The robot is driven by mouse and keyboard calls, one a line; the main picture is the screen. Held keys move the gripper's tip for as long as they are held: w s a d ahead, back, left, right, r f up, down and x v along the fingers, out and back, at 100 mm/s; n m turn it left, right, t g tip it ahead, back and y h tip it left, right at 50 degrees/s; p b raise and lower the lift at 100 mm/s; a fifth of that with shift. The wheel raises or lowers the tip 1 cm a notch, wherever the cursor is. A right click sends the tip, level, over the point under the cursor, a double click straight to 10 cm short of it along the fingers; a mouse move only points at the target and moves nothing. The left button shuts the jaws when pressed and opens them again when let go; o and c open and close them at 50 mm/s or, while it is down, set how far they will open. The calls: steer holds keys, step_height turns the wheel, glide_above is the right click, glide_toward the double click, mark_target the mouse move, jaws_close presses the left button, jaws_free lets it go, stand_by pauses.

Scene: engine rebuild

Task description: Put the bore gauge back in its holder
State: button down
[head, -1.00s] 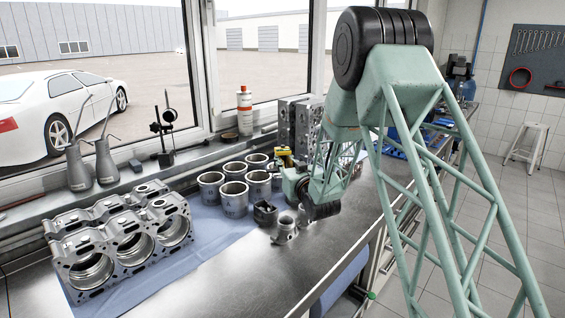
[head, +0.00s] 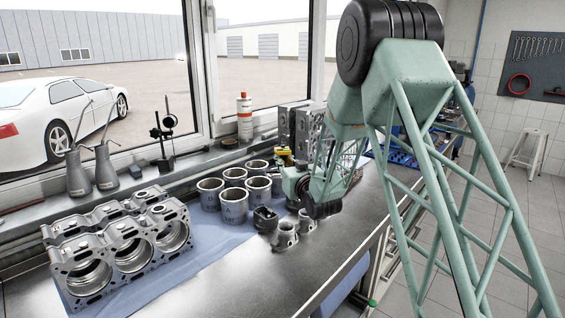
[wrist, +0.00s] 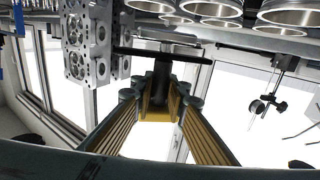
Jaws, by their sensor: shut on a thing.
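My gripper (wrist: 160,108), with yellow-lined fingers, is shut on a dark upright stem in the wrist view. The stem carries a flat black crosspiece (wrist: 162,56); I take this held thing to be the bore gauge, though its dial is not clear. In the head view, yellow on my gripper (head: 284,156) shows beside the cylinder liners, partly behind my own wrist, and the held thing cannot be made out. I cannot tell which thing is the holder; a small black block (head: 265,218) stands on the bench in front of the liners.
Several metal liners (head: 235,205) stand close to my gripper. Small metal parts (head: 286,236) are beside the black block. An engine block (head: 132,250) lies on a blue cloth at left. Cylinder heads (head: 303,128) stand behind. The bench front (head: 275,275) is clear.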

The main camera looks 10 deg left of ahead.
steer(key=shift+d, duration=0.15)
steer(key=s+d+f+m+h, duration=0.1)
steer(key=s+d+f+h, duration=0.1)
steer(key=d, duration=0.8)
steer(key=s+d+f+m+t+h, duration=0.1)
steer(key=s+d+f+m+h, duration=0.1)
steer(key=d, duration=0.8)
steer(key=s+d+f+m+h, duration=0.2)
steer(key=s+d+f+h, duration=0.1)
steer(key=d, duration=0.7)
steer(key=shift+s+d+f+t+h, duration=0.3)
steer(key=shift+s+d+f, duration=0.1)
steer(key=shift+s, duration=0.45)
steer(key=shift+d, duration=0.15)
